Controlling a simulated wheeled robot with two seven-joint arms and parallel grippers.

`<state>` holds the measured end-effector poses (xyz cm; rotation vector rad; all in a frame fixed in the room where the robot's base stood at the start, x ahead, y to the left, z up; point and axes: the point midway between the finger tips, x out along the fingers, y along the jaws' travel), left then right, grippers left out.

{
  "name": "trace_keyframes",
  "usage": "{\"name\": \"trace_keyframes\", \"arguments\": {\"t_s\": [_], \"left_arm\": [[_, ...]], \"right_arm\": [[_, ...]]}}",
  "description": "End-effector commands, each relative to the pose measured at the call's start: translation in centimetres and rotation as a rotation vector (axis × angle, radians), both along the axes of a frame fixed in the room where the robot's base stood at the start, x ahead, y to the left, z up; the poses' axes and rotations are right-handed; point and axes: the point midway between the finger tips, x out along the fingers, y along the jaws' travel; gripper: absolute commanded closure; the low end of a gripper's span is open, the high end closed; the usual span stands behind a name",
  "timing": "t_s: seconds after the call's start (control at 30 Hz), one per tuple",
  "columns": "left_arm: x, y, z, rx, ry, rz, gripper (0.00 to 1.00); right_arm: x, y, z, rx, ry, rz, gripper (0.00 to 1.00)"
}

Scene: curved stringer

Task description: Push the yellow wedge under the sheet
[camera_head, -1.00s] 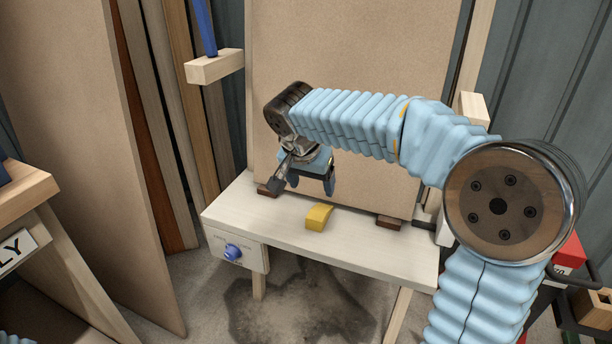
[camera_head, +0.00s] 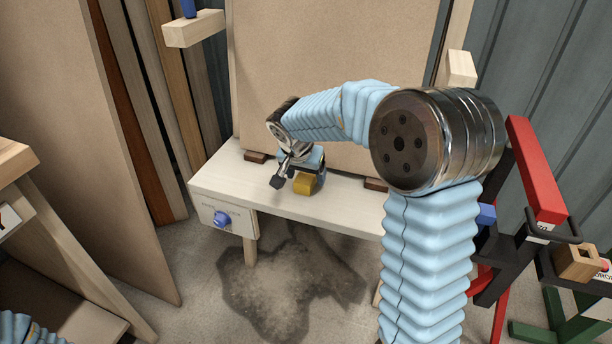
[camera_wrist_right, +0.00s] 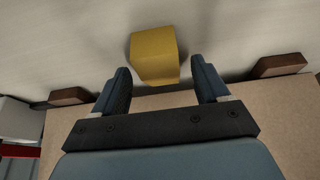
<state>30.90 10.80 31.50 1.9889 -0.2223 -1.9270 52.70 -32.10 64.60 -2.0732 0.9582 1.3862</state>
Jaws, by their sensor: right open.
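The yellow wedge (camera_head: 305,183) lies on the pale bench top, in front of the sheet's lower edge. The large brown sheet (camera_head: 330,60) stands upright at the back of the bench, with dark blocks at its foot. My right gripper (camera_head: 308,172) is low over the bench at the wedge and partly covers it. In the right wrist view the wedge (camera_wrist_right: 154,56) shows ahead of and between the two open fingers (camera_wrist_right: 167,90); I cannot tell whether they touch it. At the lower left edge of the head view is part of my left arm; its gripper is not visible.
The bench (camera_head: 350,212) has a blue knob (camera_head: 221,219) on its front. Dark blocks (camera_head: 255,157) stand left and right of the wedge. A red and black stand (camera_head: 537,170) is at right. Another board leans at left. The bench's front strip is clear.

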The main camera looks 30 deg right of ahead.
Motion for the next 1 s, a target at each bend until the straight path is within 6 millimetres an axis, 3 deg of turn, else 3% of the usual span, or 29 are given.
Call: {"name": "trace_keyframes", "arguments": {"t_s": [0.17,0.47,0.83,1.0], "left_arm": [[0.0,0.0,-0.04,0.0,0.0,0.0,0.26],[0.0,0.0,-0.04,0.0,0.0,0.0,0.26],[0.0,0.0,-0.04,0.0,0.0,0.0,0.26],[0.0,0.0,-0.04,0.0,0.0,0.0,0.26]], "right_arm": [[0.25,-0.31,-1.01,0.001,0.001,0.0,0.26],[0.29,-0.34,-1.1,0.001,-0.001,0.0,0.26],[0.29,-0.33,-1.07,0.001,-0.001,0.0,0.82],[0.33,-0.4,-1.07,0.001,-0.001,0.0,0.82]]}}
